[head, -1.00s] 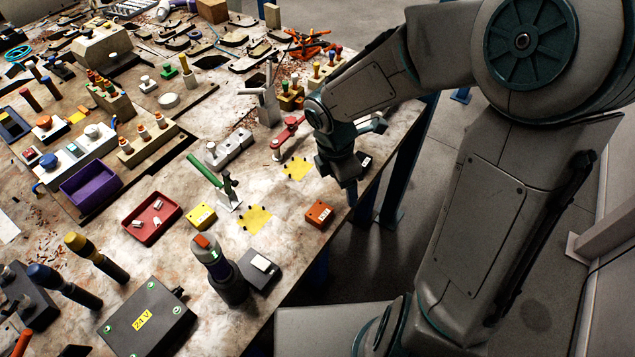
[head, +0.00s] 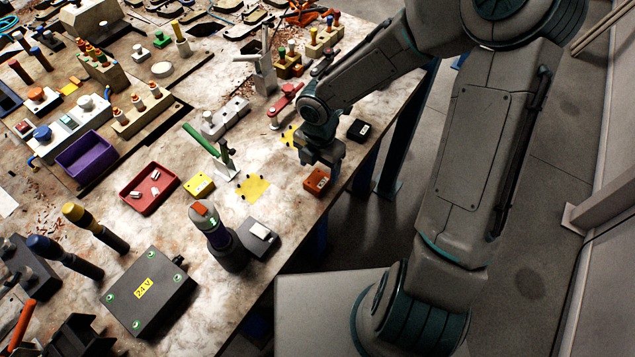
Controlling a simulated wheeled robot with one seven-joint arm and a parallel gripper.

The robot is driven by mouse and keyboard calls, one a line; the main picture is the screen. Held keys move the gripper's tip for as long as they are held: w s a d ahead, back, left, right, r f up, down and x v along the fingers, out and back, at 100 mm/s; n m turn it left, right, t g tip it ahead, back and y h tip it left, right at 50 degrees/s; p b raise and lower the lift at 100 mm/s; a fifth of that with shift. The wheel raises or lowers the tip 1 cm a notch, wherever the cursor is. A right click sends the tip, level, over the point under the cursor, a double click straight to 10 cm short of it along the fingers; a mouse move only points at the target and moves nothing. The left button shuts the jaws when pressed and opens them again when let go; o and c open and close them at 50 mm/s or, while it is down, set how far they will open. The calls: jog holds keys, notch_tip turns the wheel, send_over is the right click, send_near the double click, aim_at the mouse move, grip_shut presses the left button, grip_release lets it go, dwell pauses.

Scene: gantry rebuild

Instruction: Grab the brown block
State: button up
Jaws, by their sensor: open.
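An orange-brown block (head: 317,181) with a small pale mark lies near the table's right edge, and no other block near my gripper looks brown. My gripper (head: 327,164) points down just behind the block in the head view, its jaws open. It partly overlaps the block's far edge in the picture. I cannot tell whether the fingers touch it or hang above it. The fingertips are partly hidden by the hand.
A black block (head: 359,129) lies behind my gripper near the edge. A yellow block (head: 199,185), a red tray (head: 135,203) and a green-handled clamp (head: 211,143) are to the left. A dark cylinder (head: 220,240) stands in front.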

aim_at(317, 179)
jog(key=f, duration=0.5)
jog(key=shift+s+a+b, duration=0.15)
jog(key=shift+a+b, duration=0.05)
jog(key=shift+b, duration=0.1)
jog(key=shift+c, duration=0.3)
grip_shut()
